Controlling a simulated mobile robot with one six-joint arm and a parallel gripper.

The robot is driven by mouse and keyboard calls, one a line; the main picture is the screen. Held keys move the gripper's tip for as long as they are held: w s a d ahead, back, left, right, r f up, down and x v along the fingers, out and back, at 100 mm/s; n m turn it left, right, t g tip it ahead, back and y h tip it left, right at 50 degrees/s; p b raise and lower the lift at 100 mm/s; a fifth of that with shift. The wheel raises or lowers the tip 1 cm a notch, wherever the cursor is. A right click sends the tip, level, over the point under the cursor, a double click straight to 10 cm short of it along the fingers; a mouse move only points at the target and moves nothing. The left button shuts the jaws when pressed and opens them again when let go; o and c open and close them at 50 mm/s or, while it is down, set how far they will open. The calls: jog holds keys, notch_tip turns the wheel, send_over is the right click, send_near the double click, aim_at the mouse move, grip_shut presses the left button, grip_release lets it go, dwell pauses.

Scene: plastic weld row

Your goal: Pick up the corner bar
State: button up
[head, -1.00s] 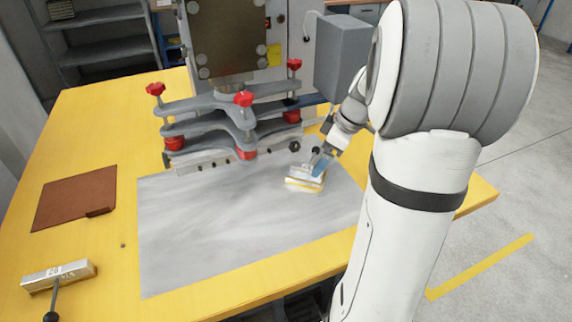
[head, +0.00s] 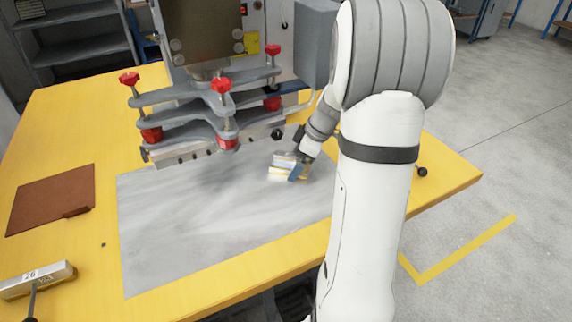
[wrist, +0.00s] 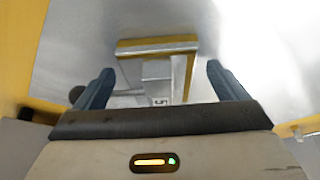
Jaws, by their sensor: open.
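An L-shaped metal bar with brass-yellow edges, which looks like the corner bar (head: 281,172), lies on the grey sheet (head: 190,225) to the right of the press. In the wrist view the corner bar (wrist: 158,46) spans the space ahead of and between my fingers, with a marking like a 5 on its block. My gripper (head: 298,172) is at its right end in the head view and partly hides it. In the wrist view my gripper (wrist: 160,70) is open, with a blue finger on each side and nothing clamped. Whether a finger touches the bar, I cannot tell.
The press (head: 195,112) with red knobs stands behind the sheet, close to my gripper. A bar marked 26 (head: 38,279) with a handle lies at the front left. A brown mat (head: 50,200) lies at left. A black knob (head: 422,172) shows near the table's right edge.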

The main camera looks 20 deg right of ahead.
jog(key=shift+c, duration=0.4)
jog(key=c, duration=1.4)
jog(key=shift+r, duration=0.1)
jog(key=shift+c, duration=0.6)
jog(key=shift+r, duration=0.1)
